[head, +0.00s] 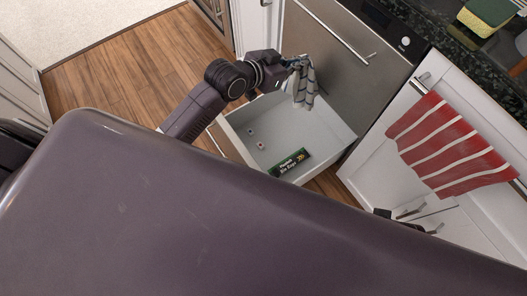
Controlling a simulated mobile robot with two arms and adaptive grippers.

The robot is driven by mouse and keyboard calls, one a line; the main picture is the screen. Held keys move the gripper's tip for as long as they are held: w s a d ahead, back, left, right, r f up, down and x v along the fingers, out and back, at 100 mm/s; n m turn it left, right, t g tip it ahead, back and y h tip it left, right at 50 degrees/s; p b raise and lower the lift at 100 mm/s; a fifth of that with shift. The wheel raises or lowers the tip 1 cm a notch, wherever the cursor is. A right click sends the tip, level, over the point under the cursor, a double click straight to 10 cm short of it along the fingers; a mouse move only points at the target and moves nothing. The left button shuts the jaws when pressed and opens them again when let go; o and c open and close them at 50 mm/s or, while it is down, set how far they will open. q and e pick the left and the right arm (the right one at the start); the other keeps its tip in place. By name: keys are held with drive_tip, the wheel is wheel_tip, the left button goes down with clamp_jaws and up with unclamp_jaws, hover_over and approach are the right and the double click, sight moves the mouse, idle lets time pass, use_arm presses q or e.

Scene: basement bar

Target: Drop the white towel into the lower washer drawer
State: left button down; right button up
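A white-grey striped towel (303,86) hangs in folds from my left gripper (292,65). The gripper is shut on the towel's top end, and its fingertips are partly hidden by the cloth. The towel hangs above the back part of an open, pale grey drawer (335,128). This lower drawer is pulled out below a grey front panel. Dark and grey parts, which may be my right gripper (412,215), show small at the lower right, mostly hidden behind my body; their opening is unclear.
In the drawer lie a dark green box (290,161) and two small light items (261,146). A red-and-white striped towel (447,143) hangs on a white cabinet door at the right. A dark counter (455,45) is at the upper right. Wooden floor (125,70) is clear at left.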

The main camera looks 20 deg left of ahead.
use_arm(q)
wheel_tip(320, 180, down, 21)
drive_tip(key=b, duration=1)
drive_tip(key=shift+w+a+r+b, duration=0.15)
drive_tip(key=shift+w+a+b, duration=0.15)
drive_tip(key=shift+w+b, duration=0.1)
use_arm(e)
drive_tip(key=w+a+r+t+y, duration=0.1)
drive_tip(key=w+a+r+t, duration=0.2)
drive_tip(key=w+r+t, duration=0.3)
drive_tip(key=w+a+r+t+y, duration=0.2)
drive_tip(key=w+r+t, duration=0.3)
drive_tip(key=w+r, duration=0.6)
drive_tip(key=shift+a+n+t, duration=0.3)
drive_tip(key=shift+a+t, duration=0.1)
drive_tip(key=shift+a, duration=0.3)
use_arm(q)
drive_tip(key=c, duration=2.7)
unclamp_jaws()
use_arm(e)
drive_tip(key=shift+r, duration=0.1)
use_arm(q)
drive_tip(key=o, duration=0.5)
drive_tip(key=shift+o, duration=0.6)
drive_tip(key=o, duration=1.3)
drive_tip(key=shift+c, duration=0.2)
